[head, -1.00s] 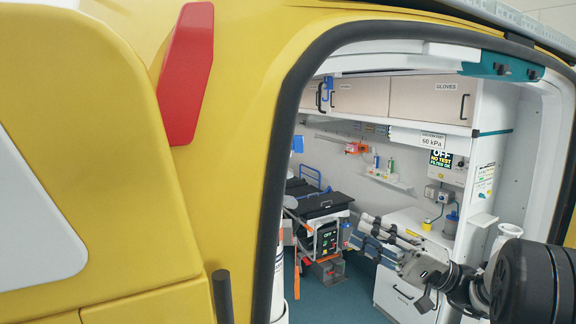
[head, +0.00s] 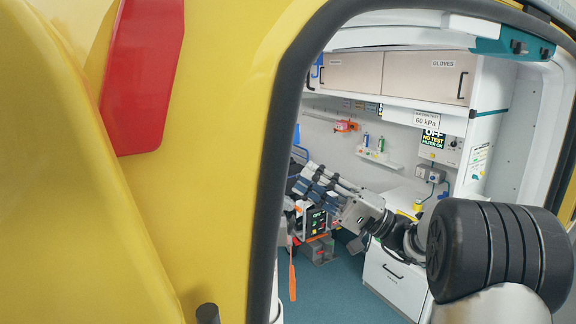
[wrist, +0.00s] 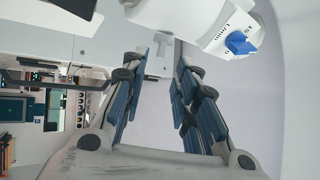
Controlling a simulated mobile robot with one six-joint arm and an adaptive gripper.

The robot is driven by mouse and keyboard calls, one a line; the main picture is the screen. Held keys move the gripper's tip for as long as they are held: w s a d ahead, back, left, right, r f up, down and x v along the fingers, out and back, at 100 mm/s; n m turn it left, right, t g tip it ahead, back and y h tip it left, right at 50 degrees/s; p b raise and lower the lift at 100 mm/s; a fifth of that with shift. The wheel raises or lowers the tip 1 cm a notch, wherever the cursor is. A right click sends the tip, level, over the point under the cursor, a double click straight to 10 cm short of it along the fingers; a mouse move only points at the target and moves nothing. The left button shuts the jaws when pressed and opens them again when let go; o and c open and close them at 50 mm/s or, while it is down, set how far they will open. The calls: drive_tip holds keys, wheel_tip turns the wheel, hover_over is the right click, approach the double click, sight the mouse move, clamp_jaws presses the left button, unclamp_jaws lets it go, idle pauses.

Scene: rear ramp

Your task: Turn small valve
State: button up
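A small blue valve knob (wrist: 238,42) sits on a white body with printed marks at the upper right of the wrist view. My gripper (wrist: 171,56) has its two blue-padded fingers apart, with nothing between them. The knob lies to the right of and beyond the right fingertip, apart from it. In the head view my gripper (head: 318,178) is inside the vehicle's rear doorway, pointing up and left. I cannot make out the blue knob in the head view.
The yellow vehicle body (head: 225,100) and black door seal (head: 283,120) stand close on the left. Inside are cupboards (head: 430,78), a wall shelf (head: 378,157), a control panel (head: 437,147) and a white drawer unit (head: 392,280). Blue-green floor (head: 345,300) shows below.

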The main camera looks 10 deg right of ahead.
sight(284, 165)
drive_tip(key=x, duration=0.6)
drive_tip(key=shift+p, duration=0.35)
drive_tip(key=shift+c, duration=0.3)
clamp_jaws()
